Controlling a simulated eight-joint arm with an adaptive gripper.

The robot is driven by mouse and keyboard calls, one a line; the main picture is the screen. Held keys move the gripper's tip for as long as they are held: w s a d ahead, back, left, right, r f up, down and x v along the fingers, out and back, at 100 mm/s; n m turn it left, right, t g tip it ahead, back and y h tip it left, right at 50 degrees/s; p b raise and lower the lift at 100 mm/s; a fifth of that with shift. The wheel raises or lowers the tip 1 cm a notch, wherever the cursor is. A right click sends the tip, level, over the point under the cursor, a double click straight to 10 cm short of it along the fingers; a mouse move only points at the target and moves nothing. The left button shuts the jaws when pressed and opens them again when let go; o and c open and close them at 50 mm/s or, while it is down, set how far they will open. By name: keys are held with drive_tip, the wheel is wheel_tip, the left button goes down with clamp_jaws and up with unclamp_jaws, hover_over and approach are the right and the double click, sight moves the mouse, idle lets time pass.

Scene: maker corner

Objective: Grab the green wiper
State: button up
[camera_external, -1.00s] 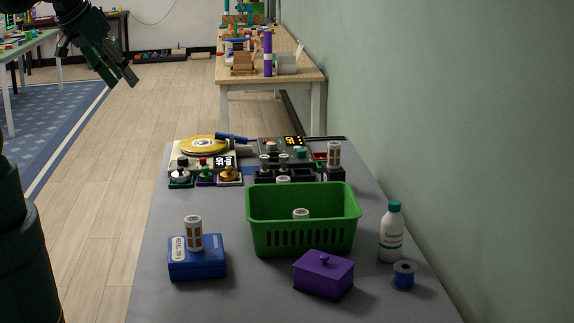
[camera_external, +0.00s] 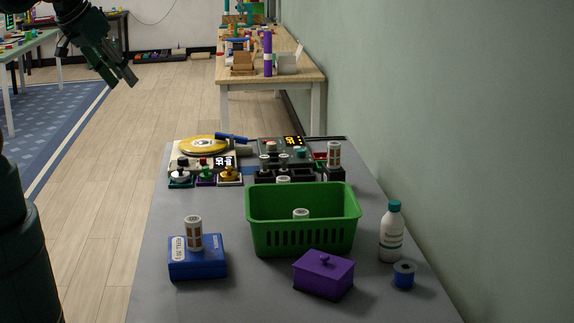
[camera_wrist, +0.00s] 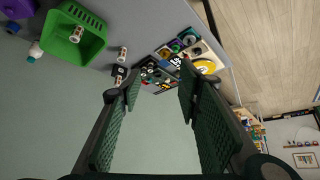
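No thing is clearly recognisable as a green wiper. A small green-topped piece (camera_external: 205,173) sits on a purple base on the grey table, between a teal-based piece (camera_external: 181,178) and a gold-topped piece (camera_external: 229,175). I cannot tell whether it is the wiper. The same row of small pieces shows near the top centre of the wrist view, too small to make out well. My gripper (camera_external: 118,79) is high at the upper left, left of the table and apart from everything. In the wrist view my gripper (camera_wrist: 160,86) has its fingers wide apart with nothing between them.
A green basket (camera_external: 303,237) holding a white-capped container stands mid-table. In front are a blue box (camera_external: 197,265) with a canister on it, a purple lidded box (camera_external: 323,275), a bottle (camera_external: 391,235) and a blue spool (camera_external: 403,276). A wall borders the right side.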

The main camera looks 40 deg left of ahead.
idle(0.4)
drive_tip(key=w+a+f+n+g+h+b, duration=0.1)
drive_tip(key=w+a+f+n+g, duration=0.2)
drive_tip(key=w, duration=0.4)
drive_tip(key=w+f+n+b, duration=0.2)
drive_tip(key=w+f+n, duration=0.15)
drive_tip(key=w, duration=0.45)
drive_tip(key=w+a+f+n+g+h+b, duration=0.1)
drive_tip(key=w+a+f+n+g, duration=0.2)
drive_tip(key=w, duration=0.4)
drive_tip(key=w+a+f+n+h, duration=0.1)
drive_tip(key=w+a+f+n, duration=0.1)
drive_tip(key=w+f, duration=0.2)
drive_tip(key=w+a+f+n+b, duration=0.1)
drive_tip(key=w+f+n, duration=0.2)
drive_tip(key=f, duration=0.6)
drive_tip(key=w+a+f+n+g+h+b, duration=0.1)
drive_tip(key=w+a+f+n, duration=0.1)
drive_tip(key=w+f, duration=0.3)
drive_tip(key=shift+w+a+f+n+h, duration=0.15)
drive_tip(key=shift+a+f+n+h, duration=0.2)
drive_tip(key=shift+f+n, duration=0.5)
drive_tip(key=shift+f, duration=0.1)
drive_tip(key=shift+b+x, duration=0.35)
drive_tip(key=shift+x, duration=0.9)
